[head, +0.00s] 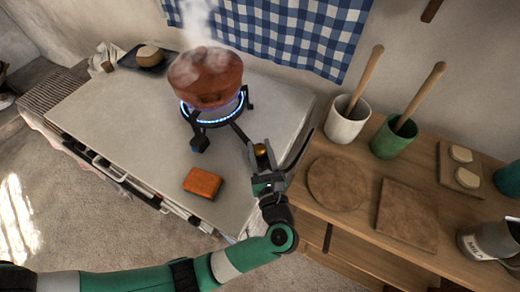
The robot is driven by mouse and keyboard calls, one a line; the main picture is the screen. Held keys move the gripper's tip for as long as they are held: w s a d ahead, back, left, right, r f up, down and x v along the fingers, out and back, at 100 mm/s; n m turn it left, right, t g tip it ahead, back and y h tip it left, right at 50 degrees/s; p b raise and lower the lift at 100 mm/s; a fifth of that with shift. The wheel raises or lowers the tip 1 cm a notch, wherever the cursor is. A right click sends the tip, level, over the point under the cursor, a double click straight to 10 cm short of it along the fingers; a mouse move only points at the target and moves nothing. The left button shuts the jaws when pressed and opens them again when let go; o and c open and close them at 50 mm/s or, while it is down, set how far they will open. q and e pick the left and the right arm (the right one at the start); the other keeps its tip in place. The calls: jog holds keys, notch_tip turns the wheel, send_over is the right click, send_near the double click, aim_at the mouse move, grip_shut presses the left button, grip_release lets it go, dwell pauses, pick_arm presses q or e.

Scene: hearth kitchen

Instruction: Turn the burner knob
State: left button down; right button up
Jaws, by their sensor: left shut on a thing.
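The gas burner (213,122) stands on the pale counter with a ring of blue flame lit. A steaming reddish-brown pot (205,77) sits on it. A small round brass knob (260,149) shows at the tip of my left gripper (261,157), to the right of and in front of the burner. A dark pipe runs from the burner toward it. My left gripper is shut on this knob; the fingers hide part of it. My right gripper is not in view.
An orange-brown block (202,182) lies on the pale counter (130,120) left of my gripper. A dark tray (148,60) with a round item is at the back left. The wooden cabinet (350,225) at right holds boards, a white pot (347,122) and a green pot (393,138).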

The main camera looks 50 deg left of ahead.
pick_arm(q)
jog(key=shift+f, duration=0.1)
jog(key=shift+c, duration=2.2)
grip_release()
jog(key=v, duration=1.1)
jog(key=shift+d+p, duration=0.25)
jog(key=shift+p, duration=0.1)
jog(key=shift+s, duration=0.15)
